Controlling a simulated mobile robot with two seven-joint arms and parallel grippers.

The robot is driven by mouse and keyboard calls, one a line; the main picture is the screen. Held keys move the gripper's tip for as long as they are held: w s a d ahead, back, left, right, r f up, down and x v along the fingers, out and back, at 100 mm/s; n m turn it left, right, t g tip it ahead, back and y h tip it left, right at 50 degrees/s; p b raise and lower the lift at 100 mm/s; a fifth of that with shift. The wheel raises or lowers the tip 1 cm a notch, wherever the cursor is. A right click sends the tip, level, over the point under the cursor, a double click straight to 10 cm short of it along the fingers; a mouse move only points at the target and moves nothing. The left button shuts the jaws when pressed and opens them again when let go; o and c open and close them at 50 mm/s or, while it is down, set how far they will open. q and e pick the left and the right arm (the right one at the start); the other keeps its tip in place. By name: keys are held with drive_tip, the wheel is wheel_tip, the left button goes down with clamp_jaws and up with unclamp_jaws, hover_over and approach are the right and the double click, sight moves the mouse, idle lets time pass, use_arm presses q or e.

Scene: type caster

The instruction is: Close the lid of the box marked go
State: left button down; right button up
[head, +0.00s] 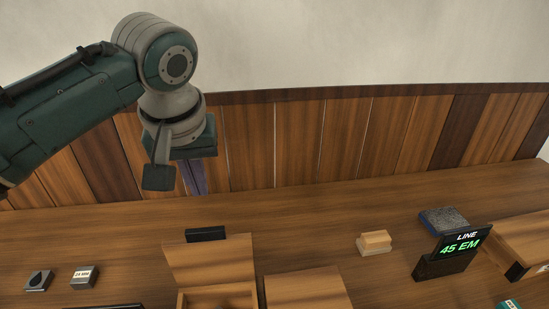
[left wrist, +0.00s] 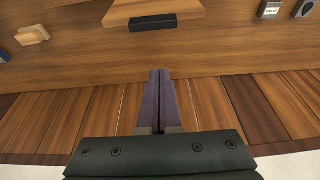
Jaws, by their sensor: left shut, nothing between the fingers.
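A wooden box (head: 182,301) stands at the bottom of the head view with its lid (head: 210,261) raised open and a black block (head: 205,234) at the lid's far edge. The lid (left wrist: 150,8) and black block (left wrist: 153,23) also show in the left wrist view. Beside it is a box with a flat wooden top (head: 305,288). No "go" mark is readable on either. My left gripper (head: 196,188) is above the table's far side, behind the raised lid and apart from it. Its purple fingers (left wrist: 160,74) are shut and empty. My right gripper is out of view.
A "LINE 45 EM" display (head: 459,246), a blue-edged dark block (head: 443,219) and a wooden block (head: 375,243) are at right. Two small grey blocks, one labelled (head: 84,278), are at left. A plank wall (head: 300,145) borders the table's back; the strip before it is clear.

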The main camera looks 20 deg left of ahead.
use_arm(q)
drive_tip(key=f, duration=0.1)
drive_tip(key=s+d+f+p, duration=0.1)
drive_tip(key=s+f+p, duration=0.1)
drive_tip(key=f, duration=0.1)
drive_tip(key=shift+s+d, duration=0.1)
drive_tip(key=shift+d, duration=0.1)
idle(0.5)
